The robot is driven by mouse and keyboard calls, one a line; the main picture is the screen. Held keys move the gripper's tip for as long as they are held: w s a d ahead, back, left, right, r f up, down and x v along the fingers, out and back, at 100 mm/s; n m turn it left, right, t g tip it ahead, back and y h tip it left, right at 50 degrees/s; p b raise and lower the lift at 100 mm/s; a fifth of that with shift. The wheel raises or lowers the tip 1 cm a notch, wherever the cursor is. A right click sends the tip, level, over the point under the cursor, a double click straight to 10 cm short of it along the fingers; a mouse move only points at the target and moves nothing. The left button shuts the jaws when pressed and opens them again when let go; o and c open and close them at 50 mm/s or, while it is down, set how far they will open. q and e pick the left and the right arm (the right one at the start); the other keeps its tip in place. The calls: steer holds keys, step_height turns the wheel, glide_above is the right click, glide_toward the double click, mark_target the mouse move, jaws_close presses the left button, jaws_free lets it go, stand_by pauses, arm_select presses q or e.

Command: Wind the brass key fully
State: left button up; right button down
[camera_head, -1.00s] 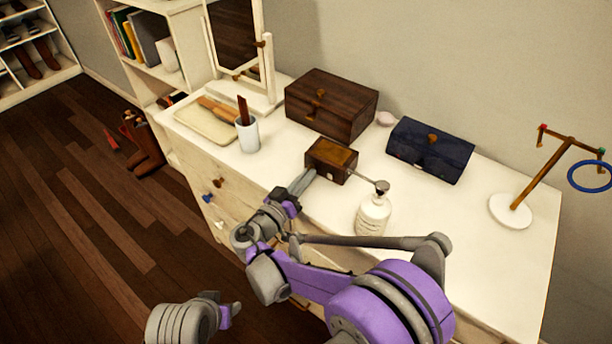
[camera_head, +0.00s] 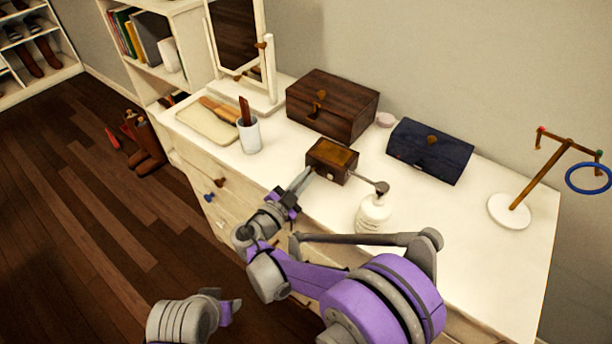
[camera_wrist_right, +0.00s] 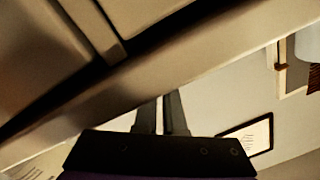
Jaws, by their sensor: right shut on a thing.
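A small brown wooden box (camera_head: 331,160) with a lighter top sits near the front edge of the white dresser top. My right gripper (camera_head: 305,174) reaches up to the box's front left side from the dresser's front. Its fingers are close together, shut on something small. In the right wrist view the two dark fingers (camera_wrist_right: 165,108) lie almost parallel with a narrow gap. The brass key cannot be made out; the fingers and the viewing angle hide what they hold. At the lower left, a grey and purple part of my left arm shows, but no left fingers.
A dark wooden chest (camera_head: 333,104) and a navy case (camera_head: 429,151) stand behind. A white cup (camera_head: 249,135) is left. Bare dresser top (camera_head: 455,225) lies right.

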steer(key=m, duration=0.3)
steer(key=shift+r+m+p, duration=0.1)
steer(key=shift+m+p, duration=0.25)
steer(key=shift+m, duration=0.05)
steer(key=m+p, duration=0.2)
steer(key=p, duration=0.2)
steer(key=m+p, duration=0.2)
steer(key=p, duration=0.2)
steer(key=shift+w+r, duration=0.1)
steer(key=shift+r, duration=0.1)
steer(key=shift+f+p, duration=0.2)
steer(key=shift+p, duration=0.1)
steer(key=c, duration=1)
jaws_free()
steer(key=shift+f, duration=0.1)
